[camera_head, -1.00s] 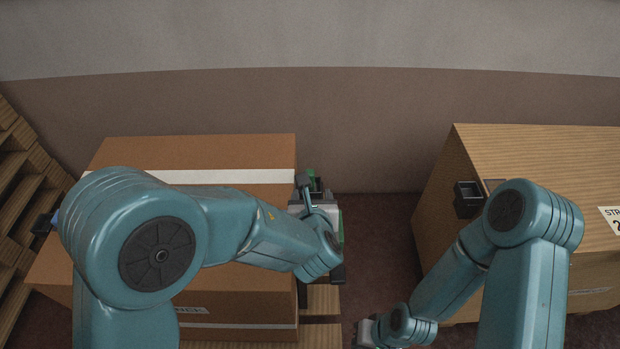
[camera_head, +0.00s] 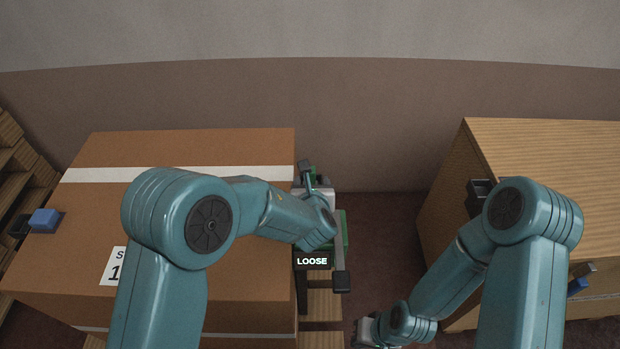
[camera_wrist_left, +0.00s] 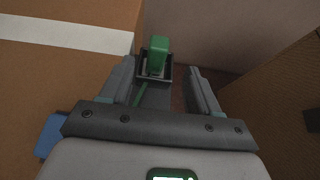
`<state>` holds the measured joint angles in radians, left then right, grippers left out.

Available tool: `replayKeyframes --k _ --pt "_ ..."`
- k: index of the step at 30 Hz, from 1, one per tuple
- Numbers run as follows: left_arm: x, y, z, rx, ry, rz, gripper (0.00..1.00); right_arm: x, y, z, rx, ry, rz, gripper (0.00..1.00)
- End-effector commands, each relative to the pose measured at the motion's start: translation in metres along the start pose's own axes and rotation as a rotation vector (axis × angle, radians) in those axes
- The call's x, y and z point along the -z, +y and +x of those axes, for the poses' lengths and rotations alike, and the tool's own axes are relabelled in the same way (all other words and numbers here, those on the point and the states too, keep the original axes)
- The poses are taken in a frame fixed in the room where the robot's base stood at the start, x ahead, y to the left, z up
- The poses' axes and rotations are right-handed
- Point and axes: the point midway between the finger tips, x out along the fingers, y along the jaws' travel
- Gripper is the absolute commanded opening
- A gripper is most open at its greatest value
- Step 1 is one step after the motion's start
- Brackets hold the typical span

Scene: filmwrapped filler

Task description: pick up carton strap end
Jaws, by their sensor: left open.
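A green upright tab (camera_wrist_left: 158,50), which I take to be the strap end, stands in a dark square holder (camera_wrist_left: 154,68) by the carton's edge in the left wrist view. In the head view it shows only as a small green patch (camera_head: 312,173) beside my left gripper (camera_head: 314,183). My left gripper also shows in the wrist view (camera_wrist_left: 162,72); it is open, with the tab ahead of the gap between its fingers. The brown carton (camera_head: 250,145) carries a white band. My right gripper (camera_head: 366,332) is low, partly cut off by the frame edge.
A blue block (camera_head: 44,219) sits at the carton's left side. A black LOOSE label (camera_head: 312,261) is at its right edge. Bare floor (camera_head: 385,240) lies between the cartons.

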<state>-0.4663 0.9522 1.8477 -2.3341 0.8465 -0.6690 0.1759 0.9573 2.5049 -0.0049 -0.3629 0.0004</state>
Motion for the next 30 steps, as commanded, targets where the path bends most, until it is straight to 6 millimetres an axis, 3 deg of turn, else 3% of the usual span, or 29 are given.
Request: replayKeyframes --k 8,15,23,24,29,30 --pt "-0.003 0.002 0.028 -0.002 0.001 0.000 0.62 0.000 -0.002 -0.005 0.000 0.000 0.000 0.00" --pt "-0.006 0.004 0.065 -0.001 0.000 -0.001 0.62 0.000 -0.004 -0.011 0.000 0.000 0.000 0.00" --pt "-0.006 0.004 0.070 -0.001 -0.001 0.000 0.62 0.000 -0.004 -0.011 0.000 0.000 0.000 0.00" --pt "-0.006 0.004 0.070 0.000 -0.001 0.000 0.58 0.000 -0.004 -0.011 0.000 0.000 0.000 0.00" --pt "-0.006 0.003 0.070 0.000 0.000 0.000 0.06 0.000 -0.004 -0.011 0.000 0.000 0.000 0.00" --pt "-0.006 0.003 0.070 0.000 0.000 0.000 0.00 0.000 -0.004 -0.011 0.000 0.000 0.000 0.00"
